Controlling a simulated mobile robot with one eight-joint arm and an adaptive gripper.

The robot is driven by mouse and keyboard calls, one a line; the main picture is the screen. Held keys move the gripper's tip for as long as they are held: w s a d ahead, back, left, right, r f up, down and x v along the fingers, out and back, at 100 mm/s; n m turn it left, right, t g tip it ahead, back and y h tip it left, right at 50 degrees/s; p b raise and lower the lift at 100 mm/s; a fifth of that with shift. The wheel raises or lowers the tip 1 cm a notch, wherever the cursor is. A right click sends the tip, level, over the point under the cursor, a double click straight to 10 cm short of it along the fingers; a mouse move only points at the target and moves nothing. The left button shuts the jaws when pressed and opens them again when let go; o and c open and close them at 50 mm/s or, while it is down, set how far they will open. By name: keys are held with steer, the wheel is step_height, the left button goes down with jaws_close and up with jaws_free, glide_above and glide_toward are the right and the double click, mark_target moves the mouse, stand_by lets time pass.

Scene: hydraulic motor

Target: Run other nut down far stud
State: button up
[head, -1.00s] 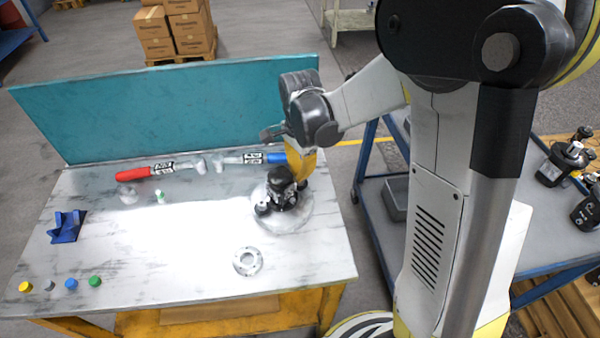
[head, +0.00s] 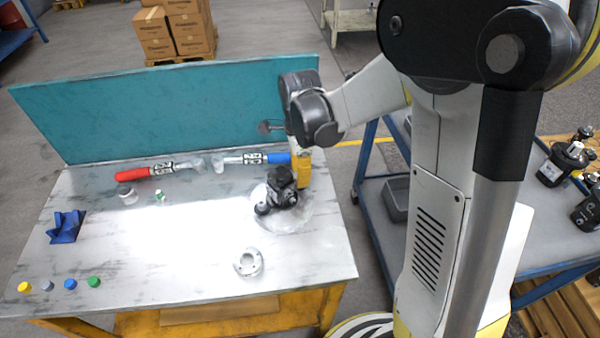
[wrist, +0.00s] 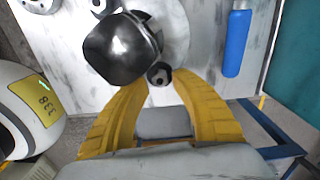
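The black motor (head: 283,186) stands on a round pale plate (head: 300,217) at the table's right end. In the wrist view its shiny dark body (wrist: 120,47) fills the upper middle. Beside it is a small dark round piece with a lighter centre (wrist: 158,73); I cannot tell for sure whether this is the nut on the far stud. My gripper (wrist: 159,80) has its yellow fingers apart, one on each side of this small piece; contact is unclear. In the head view my gripper (head: 302,170) points down just behind the motor. The stud threads are hidden.
A loose flange (head: 248,262) lies in front of the motor. A red-handled tool (head: 148,173) and a blue-handled tool (head: 265,158) lie along the teal back panel (head: 180,110). A blue bracket (head: 66,226) and several coloured caps (head: 70,284) are at left. The table's middle is clear.

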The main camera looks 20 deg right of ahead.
steer(key=shift+r, duration=0.1)
steer(key=n, duration=0.5)
steer(key=shift+n, duration=0.4)
steer(key=n, duration=0.4)
steer(key=shift+n, duration=0.3)
jaws_close()
jaws_free()
steer(key=shift+r+p, duration=1.2)
steer(key=shift+r, duration=0.6)
